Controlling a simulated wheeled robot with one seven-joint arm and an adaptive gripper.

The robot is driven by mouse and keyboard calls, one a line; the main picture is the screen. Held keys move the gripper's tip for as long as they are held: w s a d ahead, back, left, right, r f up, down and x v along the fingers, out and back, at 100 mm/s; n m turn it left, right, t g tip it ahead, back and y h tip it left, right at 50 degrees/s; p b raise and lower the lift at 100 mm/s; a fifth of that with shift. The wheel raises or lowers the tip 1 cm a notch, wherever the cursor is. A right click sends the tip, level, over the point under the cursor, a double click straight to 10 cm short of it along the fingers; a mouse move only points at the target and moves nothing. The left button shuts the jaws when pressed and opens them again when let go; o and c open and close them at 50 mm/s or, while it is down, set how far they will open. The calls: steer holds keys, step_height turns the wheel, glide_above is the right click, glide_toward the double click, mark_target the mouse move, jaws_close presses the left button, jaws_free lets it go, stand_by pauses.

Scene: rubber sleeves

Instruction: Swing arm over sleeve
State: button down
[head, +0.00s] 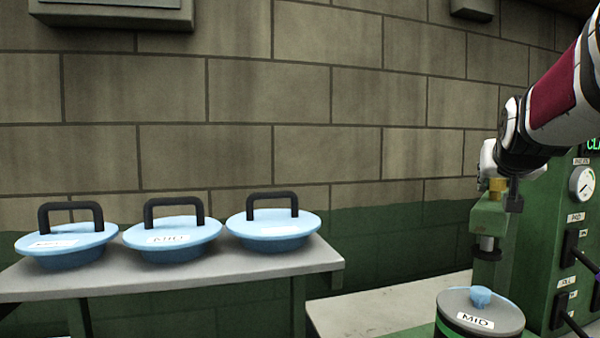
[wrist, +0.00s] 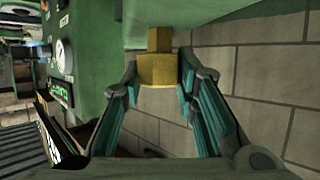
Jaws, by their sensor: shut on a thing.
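A green arm (head: 488,215) with a brass block (head: 497,184) on top and a black foot below stands out from the green machine at the right. The brass block (wrist: 158,70) is between the fingertips of my gripper (wrist: 158,76) in the wrist view, and they are shut on it. In the head view my gripper (head: 500,165) is partly hidden behind my own arm. A grey-topped round canister (head: 505,313) labelled MID, with a small blue piece (head: 480,297) on top, stands below the green arm's foot, nearer the camera. I cannot tell whether a sleeve is in it.
Three blue round lids with black handles, the middle one (head: 172,238) labelled MID, sit on a grey bench (head: 200,278) at the left. The green machine (head: 548,240) has a gauge (head: 582,184) and levers. A pale low surface (head: 375,308) lies between them, mostly clear.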

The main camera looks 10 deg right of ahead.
steer(key=shift+w+a, duration=0.1)
stand_by(0.3)
steer(key=c, duration=1.2)
jaws_free()
steer(key=shift+c, duration=0.2)
steer(key=shift+r, duration=0.1)
step_height(320, 180, up, 10)
steer(key=shift+f, duration=0.1)
